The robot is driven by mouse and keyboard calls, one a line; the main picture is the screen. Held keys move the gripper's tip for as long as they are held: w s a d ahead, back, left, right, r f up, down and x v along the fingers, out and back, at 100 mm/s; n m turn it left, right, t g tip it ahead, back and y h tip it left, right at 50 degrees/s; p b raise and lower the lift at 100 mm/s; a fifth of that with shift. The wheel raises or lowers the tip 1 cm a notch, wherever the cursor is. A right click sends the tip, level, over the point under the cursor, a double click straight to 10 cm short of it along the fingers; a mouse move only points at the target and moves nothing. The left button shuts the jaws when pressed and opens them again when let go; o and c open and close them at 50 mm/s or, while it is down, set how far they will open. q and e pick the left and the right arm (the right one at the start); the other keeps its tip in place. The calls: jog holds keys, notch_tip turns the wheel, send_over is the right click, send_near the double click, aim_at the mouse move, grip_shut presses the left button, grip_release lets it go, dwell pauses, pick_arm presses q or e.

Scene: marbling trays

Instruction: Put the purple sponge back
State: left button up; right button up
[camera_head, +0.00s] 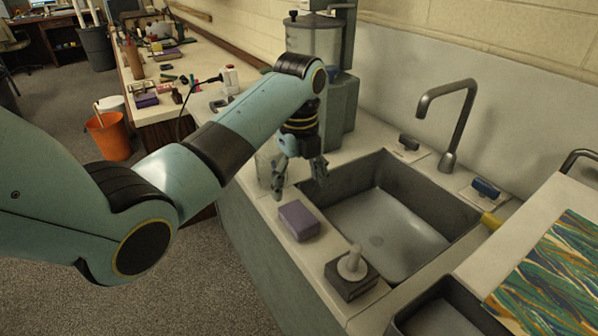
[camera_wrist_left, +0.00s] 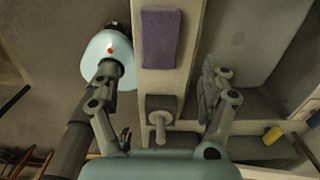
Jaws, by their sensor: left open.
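The purple sponge (camera_head: 299,220) lies flat on the pale front ledge of the sink, left of the basin. In the left wrist view the sponge (camera_wrist_left: 160,38) is at the top, beyond the fingertips and between their lines. My left gripper (camera_head: 299,183) points down near the basin's back left corner, just behind the sponge in the head view. Its fingers are spread and empty, apart from the sponge. It also shows in the left wrist view (camera_wrist_left: 160,76). My right gripper is in neither view.
A dark block with a pale knob (camera_head: 351,272) stands on the ledge nearer than the sponge. The grey sink (camera_head: 385,225) has a curved tap (camera_head: 452,125) behind it. A marbled sheet (camera_head: 555,275) lies at right. A tall grey dispenser (camera_head: 317,42) stands behind the gripper.

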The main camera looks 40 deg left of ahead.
pick_arm(q)
notch_tip(320, 180, up, 3)
jog(key=shift+f, duration=0.15)
dwell(0.4)
